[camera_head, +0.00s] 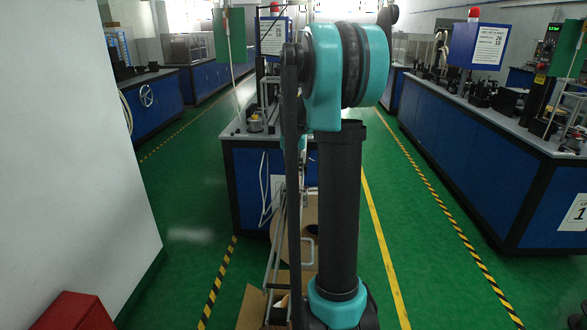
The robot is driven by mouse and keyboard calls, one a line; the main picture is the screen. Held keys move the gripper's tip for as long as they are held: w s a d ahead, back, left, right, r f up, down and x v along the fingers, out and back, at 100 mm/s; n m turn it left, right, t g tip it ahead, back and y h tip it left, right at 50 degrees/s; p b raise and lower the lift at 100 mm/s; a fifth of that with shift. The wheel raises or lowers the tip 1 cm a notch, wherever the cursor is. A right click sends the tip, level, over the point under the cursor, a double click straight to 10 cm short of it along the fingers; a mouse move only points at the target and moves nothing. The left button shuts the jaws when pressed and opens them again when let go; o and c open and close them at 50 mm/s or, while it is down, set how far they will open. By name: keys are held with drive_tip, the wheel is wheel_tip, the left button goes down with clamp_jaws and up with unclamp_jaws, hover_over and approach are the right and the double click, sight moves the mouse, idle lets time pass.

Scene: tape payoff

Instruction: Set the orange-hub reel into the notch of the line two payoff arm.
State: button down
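My own arm, black with teal joints, stands upright in the middle of the head view and covers much of the scene. My gripper is not in view. A tan disc-like thing (310,212), perhaps a reel, shows partly behind my arm at the end of the middle bench; no orange hub can be made out on it. A thin metal frame (273,268) stands left of my arm, in front of that bench. I cannot tell whether it is the line two payoff arm, and no notch is visible.
The middle blue bench (247,185) stands behind my arm. A long blue bench (470,165) runs along the right. An open cardboard box (252,308) lies on the floor left of my arm's foot. A red box (72,312) and white wall (70,150) bound the left. Green aisles look clear.

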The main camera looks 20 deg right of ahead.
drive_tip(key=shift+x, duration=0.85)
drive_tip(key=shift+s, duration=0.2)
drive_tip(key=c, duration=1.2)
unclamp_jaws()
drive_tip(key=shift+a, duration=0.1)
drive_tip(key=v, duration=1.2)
